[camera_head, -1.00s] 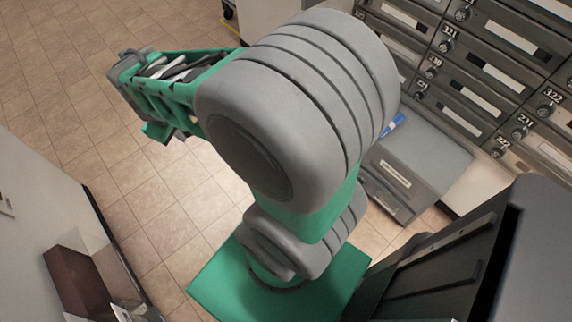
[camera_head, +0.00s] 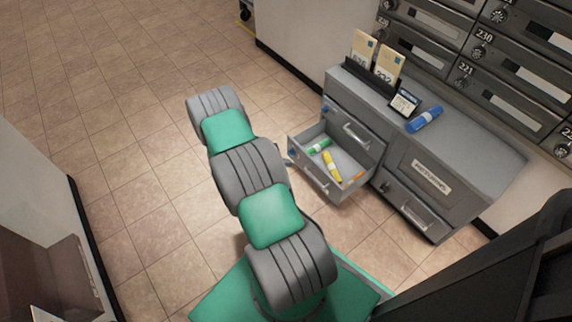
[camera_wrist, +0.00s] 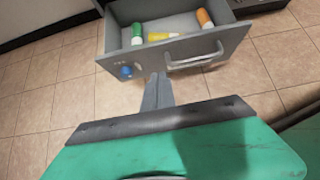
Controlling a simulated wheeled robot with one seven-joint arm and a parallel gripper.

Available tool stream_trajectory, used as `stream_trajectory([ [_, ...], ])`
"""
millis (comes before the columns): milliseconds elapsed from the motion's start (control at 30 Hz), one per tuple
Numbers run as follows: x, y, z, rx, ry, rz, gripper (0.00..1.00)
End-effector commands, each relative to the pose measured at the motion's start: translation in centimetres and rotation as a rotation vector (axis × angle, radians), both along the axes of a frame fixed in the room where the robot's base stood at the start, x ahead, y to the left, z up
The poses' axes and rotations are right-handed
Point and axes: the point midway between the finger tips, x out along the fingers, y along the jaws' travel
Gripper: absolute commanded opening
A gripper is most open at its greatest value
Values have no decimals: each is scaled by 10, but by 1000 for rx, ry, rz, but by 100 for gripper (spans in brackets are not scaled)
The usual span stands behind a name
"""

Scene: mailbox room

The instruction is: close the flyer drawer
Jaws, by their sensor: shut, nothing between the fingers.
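One grey drawer (camera_head: 316,177) stands pulled out of the grey cabinet, and I take it as the flyer drawer; I cannot read a label on it. It holds a green marker (camera_head: 319,145), a yellow marker (camera_head: 331,165) and an orange one (camera_head: 354,177). In the wrist view the drawer front (camera_wrist: 220,43) bears a bar handle (camera_wrist: 195,60) and a blue round piece (camera_wrist: 125,72). My gripper (camera_wrist: 158,78) is shut and empty, its fingertips close to the lower edge of the drawer front, left of the handle. I cannot tell whether they touch.
The cabinet top (camera_head: 455,140) carries a card holder with yellow cards (camera_head: 375,62), a small dark device (camera_head: 404,102) and a blue roll (camera_head: 425,118). Mailboxes (camera_head: 500,60) line the wall above. Another drawer (camera_head: 414,212) at lower right is shut. Tiled floor before the drawer is open.

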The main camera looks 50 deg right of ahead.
Motion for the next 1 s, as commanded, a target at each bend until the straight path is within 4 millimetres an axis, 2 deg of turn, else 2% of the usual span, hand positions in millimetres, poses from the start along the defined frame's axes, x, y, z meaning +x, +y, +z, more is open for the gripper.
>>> stream_trajectory([
  [33, -3, -9, -13, 0, -2, -4, 0],
  [267, -11, -44, -47, 1, -1, -5, 0],
  [400, -16, -68, -44, -2, -3, -5, 0],
  [533, -18, -79, -43, 0, -2, -2, 0],
  [1000, -22, -84, -41, 1, -2, -3, 0],
])
